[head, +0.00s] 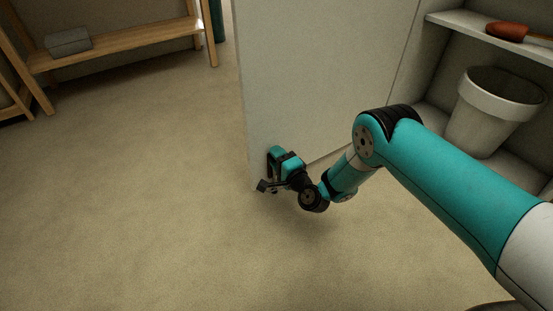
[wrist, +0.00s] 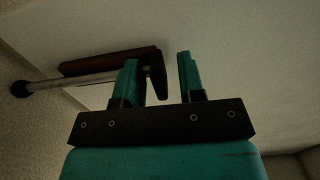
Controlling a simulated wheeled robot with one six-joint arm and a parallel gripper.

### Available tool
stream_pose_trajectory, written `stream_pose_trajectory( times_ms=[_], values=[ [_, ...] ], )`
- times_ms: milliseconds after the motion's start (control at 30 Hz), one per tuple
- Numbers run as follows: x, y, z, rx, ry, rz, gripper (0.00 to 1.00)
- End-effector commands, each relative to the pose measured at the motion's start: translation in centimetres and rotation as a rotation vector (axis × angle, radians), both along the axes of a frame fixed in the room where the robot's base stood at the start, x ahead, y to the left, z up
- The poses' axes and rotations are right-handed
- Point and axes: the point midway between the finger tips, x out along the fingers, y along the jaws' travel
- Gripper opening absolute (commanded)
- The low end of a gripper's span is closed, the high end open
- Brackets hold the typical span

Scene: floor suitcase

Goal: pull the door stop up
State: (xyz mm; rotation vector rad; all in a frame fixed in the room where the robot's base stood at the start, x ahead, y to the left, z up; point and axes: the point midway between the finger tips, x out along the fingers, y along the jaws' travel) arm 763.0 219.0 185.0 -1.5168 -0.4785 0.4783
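The door stop (wrist: 108,62) is on the pale door (head: 315,80). In the wrist view it has a dark brown body, a silver rod (wrist: 78,80), a round black foot (wrist: 21,88) at the left and a dark end piece (wrist: 158,75) at the right. My gripper (wrist: 158,60) is open, with its two teal fingers on either side of the dark end piece. The end piece is closer to the left finger; I cannot tell if they touch. In the head view my gripper (head: 277,157) is low at the door's left edge and largely hides the door stop.
A shelf unit at right holds a pale bucket (head: 492,108) and a red-headed tool (head: 508,31). A wooden bench (head: 130,45) with a grey box (head: 68,42) stands at the back left. The carpeted floor (head: 130,200) at left is clear.

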Motion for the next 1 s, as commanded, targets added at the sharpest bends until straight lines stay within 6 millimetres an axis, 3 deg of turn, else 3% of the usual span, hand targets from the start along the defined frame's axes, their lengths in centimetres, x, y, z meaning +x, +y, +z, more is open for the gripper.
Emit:
stream_pose_trajectory(
  times_ms=[133, 300, 533, 800, 1000],
  values=[
    [0.0, 0.0, 0.0, 0.000, 0.000, 0.000, 0.34],
    [0.0, 0.0, 0.0, 0.000, 0.000, 0.000, 0.00],
    [0.0, 0.0, 0.3, 0.000, 0.000, 0.000, 0.00],
    [0.0, 0.0, 3.5, 0.000, 0.000, 0.001, 0.00],
    [0.0, 0.1, 3.6, 0.002, -0.002, 0.001, 0.00]
  ],
)
